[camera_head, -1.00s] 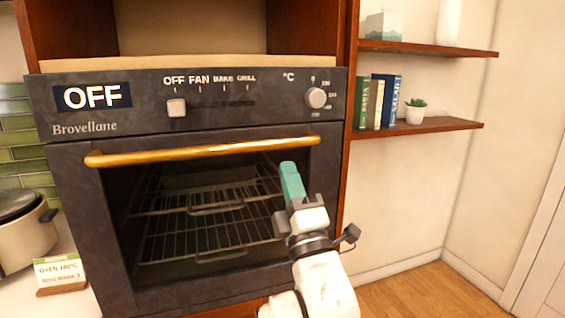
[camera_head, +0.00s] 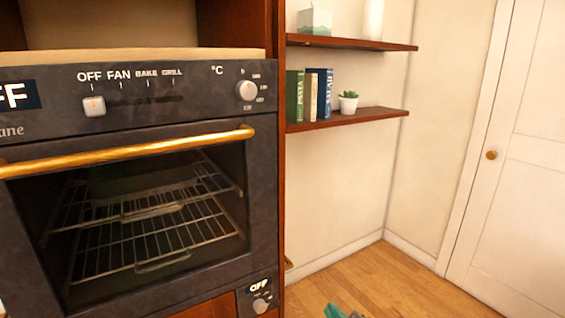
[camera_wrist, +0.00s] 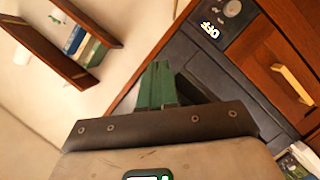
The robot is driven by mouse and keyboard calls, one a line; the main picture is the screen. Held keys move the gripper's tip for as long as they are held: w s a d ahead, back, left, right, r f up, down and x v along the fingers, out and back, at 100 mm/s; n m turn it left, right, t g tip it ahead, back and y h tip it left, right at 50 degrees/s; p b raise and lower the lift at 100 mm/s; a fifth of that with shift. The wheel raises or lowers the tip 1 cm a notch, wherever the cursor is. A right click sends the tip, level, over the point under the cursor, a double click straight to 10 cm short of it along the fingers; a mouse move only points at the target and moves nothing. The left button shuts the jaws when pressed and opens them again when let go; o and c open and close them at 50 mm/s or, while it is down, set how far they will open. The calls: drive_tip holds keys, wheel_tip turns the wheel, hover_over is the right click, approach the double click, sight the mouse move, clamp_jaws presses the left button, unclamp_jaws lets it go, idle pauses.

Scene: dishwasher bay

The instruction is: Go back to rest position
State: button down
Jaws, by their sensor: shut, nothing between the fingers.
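My gripper shows in the wrist view with its green fingers (camera_wrist: 157,84) shut together and nothing between them. In the head view only the green tip of my gripper (camera_head: 340,312) shows at the bottom edge, over the wooden floor and right of the oven. The rest of my arm is out of the head view. The dark oven (camera_head: 130,128) has its door closed, with a gold handle (camera_head: 130,153) across it and wire racks behind the glass. My gripper is apart from the oven in the head view.
Wooden shelves (camera_head: 345,120) with books (camera_head: 310,95) and a small plant (camera_head: 348,103) are on the wall right of the oven. The wooden floor (camera_head: 380,285) is clear up to the white door (camera_head: 510,170). A drawer with a gold handle (camera_wrist: 293,84) shows in the wrist view.

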drive_tip(key=s+d+f+m+g+h, duration=0.3)
drive_tip(key=s+d+f+m+g, duration=0.4)
drive_tip(key=s+d+f, duration=0.65)
drive_tip(key=s+d+f+m+g, duration=0.1)
drive_tip(key=s+f+m+g, duration=0.1)
drive_tip(key=s, duration=0.9)
drive_tip(key=s+d+f+m+g, duration=0.2)
drive_tip(key=s+f+m+g, duration=0.1)
drive_tip(key=s, duration=0.8)
drive_tip(key=shift+s+d+m+g+h, duration=0.15)
drive_tip(key=shift+s+m+g+h, duration=0.25)
drive_tip(key=shift+m+g, duration=0.4)
drive_tip(key=shift+f, duration=0.1)
